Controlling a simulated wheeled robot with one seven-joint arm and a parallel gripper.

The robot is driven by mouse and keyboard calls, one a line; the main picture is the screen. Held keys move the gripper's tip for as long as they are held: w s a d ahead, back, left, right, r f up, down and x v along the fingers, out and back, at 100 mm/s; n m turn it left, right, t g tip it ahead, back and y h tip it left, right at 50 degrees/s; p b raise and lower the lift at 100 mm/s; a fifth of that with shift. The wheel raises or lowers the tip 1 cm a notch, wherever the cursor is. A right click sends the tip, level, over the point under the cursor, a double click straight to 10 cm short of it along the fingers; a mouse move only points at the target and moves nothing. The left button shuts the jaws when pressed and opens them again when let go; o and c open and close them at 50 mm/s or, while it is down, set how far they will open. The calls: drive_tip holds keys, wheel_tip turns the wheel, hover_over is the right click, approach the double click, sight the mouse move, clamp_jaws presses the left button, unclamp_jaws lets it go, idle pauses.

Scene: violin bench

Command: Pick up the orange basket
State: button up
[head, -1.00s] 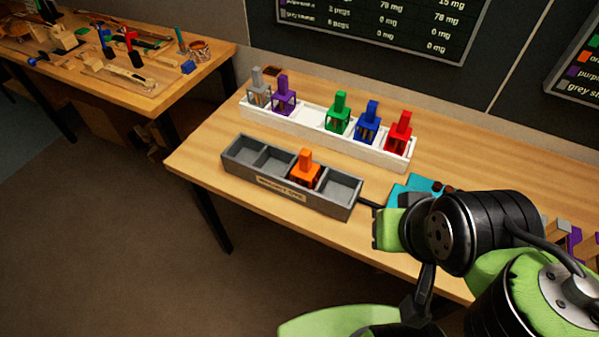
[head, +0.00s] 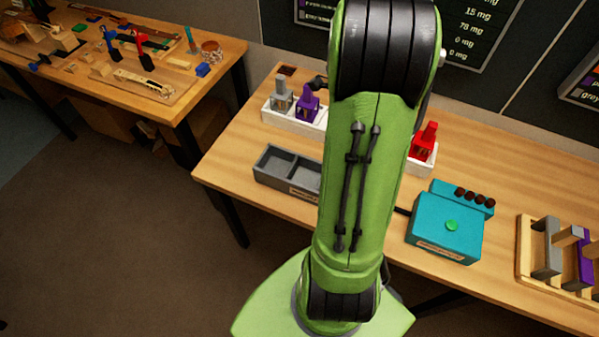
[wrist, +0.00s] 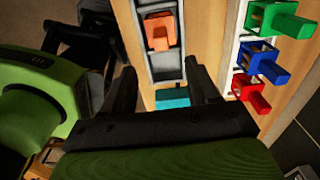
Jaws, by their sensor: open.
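The orange basket (wrist: 158,30) sits in a compartment of the grey tray (head: 262,178), with its handle block upward. In the head view my arm hides it. In the wrist view the tray's grey end (wrist: 165,77) shows below the basket. My gripper (wrist: 160,68) is open and empty, its two dark fingers spread on either side of the tray's line, and the basket appears beyond the fingertips. The fingers do not appear to touch the basket. The gripper is hidden behind my arm in the head view.
A white rack behind the tray holds grey (head: 282,95), purple (head: 307,102), green (wrist: 278,18), blue (wrist: 268,63) and red (head: 425,146) baskets. A teal box (head: 446,228) stands to the right, with a wooden rack (head: 545,262) further right. Left tray compartments look empty.

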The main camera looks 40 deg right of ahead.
drive_tip(key=f+b, duration=0.1)
drive_tip(key=f, duration=0.9)
drive_tip(key=shift+s+f+b, duration=0.1)
drive_tip(key=shift+s+b, duration=0.1)
drive_tip(key=shift+b, duration=0.1)
wheel_tip(320, 180, down, 5)
drive_tip(key=shift+s+d, duration=0.15)
drive_tip(key=shift+f, duration=0.35)
drive_tip(key=shift+c, duration=0.7)
clamp_jaws()
